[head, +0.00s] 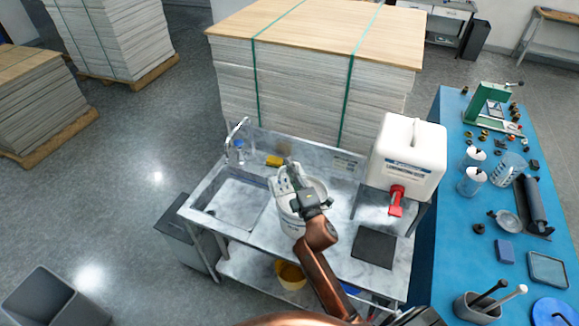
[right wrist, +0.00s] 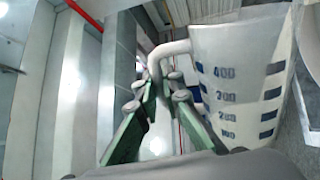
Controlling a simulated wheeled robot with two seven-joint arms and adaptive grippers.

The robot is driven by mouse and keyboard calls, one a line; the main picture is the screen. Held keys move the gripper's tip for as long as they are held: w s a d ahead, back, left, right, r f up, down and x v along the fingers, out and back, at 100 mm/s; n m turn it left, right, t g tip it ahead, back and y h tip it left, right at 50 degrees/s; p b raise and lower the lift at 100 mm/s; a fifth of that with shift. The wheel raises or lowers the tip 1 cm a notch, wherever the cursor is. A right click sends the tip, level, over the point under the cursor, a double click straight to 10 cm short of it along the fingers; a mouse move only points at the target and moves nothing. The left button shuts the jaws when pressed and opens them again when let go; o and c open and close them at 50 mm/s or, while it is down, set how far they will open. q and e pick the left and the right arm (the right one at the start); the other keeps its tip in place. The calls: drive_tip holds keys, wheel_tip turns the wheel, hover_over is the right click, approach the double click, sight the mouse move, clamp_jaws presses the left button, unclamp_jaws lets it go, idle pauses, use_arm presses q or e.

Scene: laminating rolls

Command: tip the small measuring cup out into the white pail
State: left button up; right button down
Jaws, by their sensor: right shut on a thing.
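My right gripper (head: 296,180) is shut on the handle of the small measuring cup (head: 281,184). The cup is whitish and translucent, and I hold it over the left part of the white pail (head: 318,188). In the right wrist view, the gripper's green-sided fingers (right wrist: 160,88) close on the handle, and the cup (right wrist: 238,75) shows blue graduation marks. I cannot tell its tilt or what is inside. The pail stands on the sink counter, partly hidden by the cup, gripper and my arm. My left gripper is not in view.
The sink basin (head: 236,203) and tap (head: 238,131) are left of the pail. A white canister (head: 408,150) with a red spigot (head: 396,200) and a dark mat (head: 374,247) are to the right. A yellow sponge (head: 274,160) lies behind. A yellow bucket (head: 290,276) is below.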

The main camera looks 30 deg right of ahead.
drive_tip(key=shift+d+r, duration=0.1)
drive_tip(key=shift+s+d+r+m+h+p, duration=0.1)
drive_tip(key=shift+d+r+m+h+p, duration=0.15)
drive_tip(key=shift+d+m, duration=0.3)
drive_tip(key=shift+d+r+m+h+p, duration=0.1)
drive_tip(key=shift+d+m+h+p, duration=0.05)
drive_tip(key=shift+d+m+p, duration=0.3)
drive_tip(key=shift+d, duration=0.15)
idle(0.9)
drive_tip(key=shift+d+m, duration=0.15)
drive_tip(key=shift+m, duration=0.25)
drive_tip(key=shift+s+d+r+m+h+p, duration=0.1)
drive_tip(key=shift+d+m+h+p, duration=0.2)
drive_tip(key=shift+d+m+p, duration=0.4)
idle(2.7)
drive_tip(key=shift+a+r+n+y, duration=0.2)
drive_tip(key=shift+a+n+y, duration=0.05)
drive_tip(key=shift+a+n, duration=0.65)
drive_tip(key=shift+a+r+n+y, duration=0.15)
drive_tip(key=shift+a+n+y, duration=0.1)
drive_tip(key=shift+a+n, duration=0.6)
